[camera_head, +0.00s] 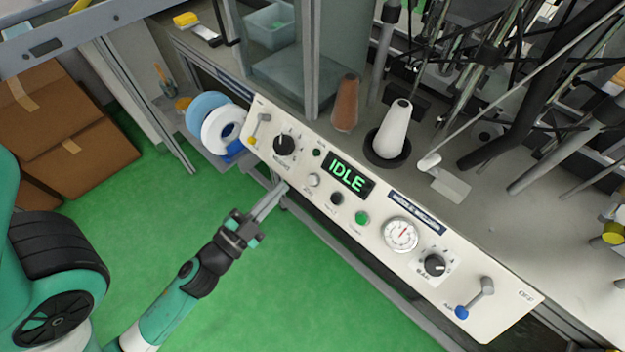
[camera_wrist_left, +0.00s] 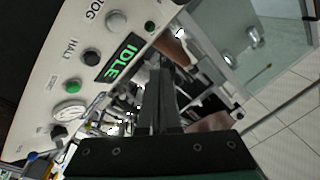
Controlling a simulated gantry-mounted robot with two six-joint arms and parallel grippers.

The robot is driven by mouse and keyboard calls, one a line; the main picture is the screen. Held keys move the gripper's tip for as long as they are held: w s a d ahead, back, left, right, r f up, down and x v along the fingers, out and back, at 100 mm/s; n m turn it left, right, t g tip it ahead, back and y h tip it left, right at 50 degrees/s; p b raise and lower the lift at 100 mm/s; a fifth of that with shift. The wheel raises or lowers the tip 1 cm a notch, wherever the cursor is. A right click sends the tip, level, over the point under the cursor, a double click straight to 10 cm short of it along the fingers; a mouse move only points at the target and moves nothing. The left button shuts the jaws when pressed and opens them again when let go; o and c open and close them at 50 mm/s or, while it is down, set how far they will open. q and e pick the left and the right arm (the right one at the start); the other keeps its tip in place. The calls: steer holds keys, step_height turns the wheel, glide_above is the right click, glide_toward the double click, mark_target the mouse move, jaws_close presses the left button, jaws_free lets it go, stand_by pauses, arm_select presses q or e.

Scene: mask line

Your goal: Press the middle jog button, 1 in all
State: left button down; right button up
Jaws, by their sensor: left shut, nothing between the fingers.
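The cream control panel (camera_head: 290,160) carries a row of three buttons below a green IDLE display (camera_head: 347,176). The grey-white button (camera_head: 313,180) has the label JOG beside it in the left wrist view (camera_wrist_left: 116,21). The middle button of the row is black (camera_head: 336,198); HALT is printed beside it in the left wrist view (camera_wrist_left: 90,57). The third button is green (camera_head: 362,218). My left gripper (camera_head: 281,188) is shut and empty, its fingertips in front of the panel's lower edge, left of the grey-white button. My right gripper is not in view.
The panel also has a dark knob (camera_head: 284,145), a round gauge (camera_head: 400,235), another knob (camera_head: 435,265) and a blue-tipped lever (camera_head: 462,311). White and blue rolls (camera_head: 222,130) hang at its left end. Cardboard boxes (camera_head: 80,150) stand left. Green floor is open.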

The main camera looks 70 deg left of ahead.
mark_target(313, 180)
arm_select(q)
steer(key=shift+w, duration=0.1)
steer(key=shift+w+a+f+b, duration=0.5)
steer(key=shift+w+f, duration=0.4)
steer(key=shift+w, duration=0.1)
steer(key=shift+w+a+f+b, duration=0.4)
steer(key=shift+w+f+b, duration=0.1)
steer(key=shift+w+f, duration=0.5)
steer(key=shift+w+a+f+b, duration=0.5)
steer(key=shift+w+f, duration=0.35)
steer(key=shift+w, duration=0.2)
steer(key=shift+w+f, duration=0.25)
steer(key=shift+w, duration=0.05)
steer(key=shift+w+a+f+b, duration=0.2)
steer(key=shift+w+f+b, duration=0.05)
steer(key=shift+f+b, duration=0.15)
stand_by(0.8)
steer(key=shift+r, duration=0.1)
steer(key=shift+s+d+r+p, duration=0.25)
steer(key=shift+s+r+p, duration=0.15)
steer(key=shift+s+r, duration=0.15)
